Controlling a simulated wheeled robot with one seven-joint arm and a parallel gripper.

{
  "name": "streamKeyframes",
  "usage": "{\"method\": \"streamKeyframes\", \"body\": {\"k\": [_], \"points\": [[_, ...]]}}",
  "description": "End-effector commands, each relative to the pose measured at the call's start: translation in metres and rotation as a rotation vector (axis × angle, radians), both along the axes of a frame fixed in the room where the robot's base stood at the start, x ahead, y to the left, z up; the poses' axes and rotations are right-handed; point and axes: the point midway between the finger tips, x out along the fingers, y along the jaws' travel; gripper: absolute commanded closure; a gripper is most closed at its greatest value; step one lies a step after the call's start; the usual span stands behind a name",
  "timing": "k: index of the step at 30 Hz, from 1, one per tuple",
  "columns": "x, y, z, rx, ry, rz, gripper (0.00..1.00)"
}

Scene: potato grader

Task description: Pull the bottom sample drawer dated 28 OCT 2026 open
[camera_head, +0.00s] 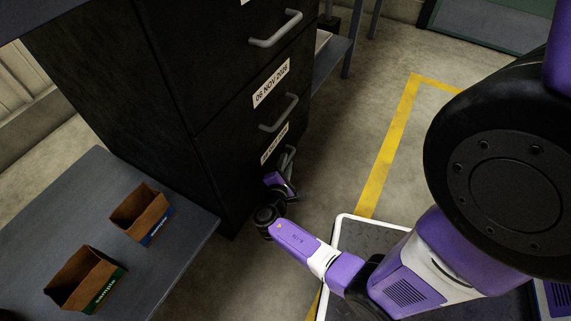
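A black drawer cabinet (170,90) stands at the upper middle. Its middle drawer carries the label 06 NOV 2026 (271,83) and a grey bar handle (279,113). The bottom drawer's label (274,144) is small and seen at a steep angle, so its date is hard to read. The bottom drawer's grey handle (287,157) is partly hidden by my gripper (284,178). My gripper is at the bottom drawer's front, close to the handle. Its fingers are too small and covered to show whether they grip the handle. All visible drawer fronts look flush.
A grey table (185,262) at the lower left bears two open cardboard boxes, one with a blue label (142,213) and one with a green label (86,278). A yellow floor line (390,145) runs across clear floor right of the cabinet.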

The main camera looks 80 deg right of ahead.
Motion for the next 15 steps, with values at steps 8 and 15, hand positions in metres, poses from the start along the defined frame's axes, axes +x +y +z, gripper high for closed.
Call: {"method": "streamKeyframes", "body": {"k": [8,15], "points": [[0.0001,0.0002,0.0002,0.000,0.000,0.000,1.00],[0.0001,0.0004,0.0001,0.000,-0.001,0.000,1.00]]}}
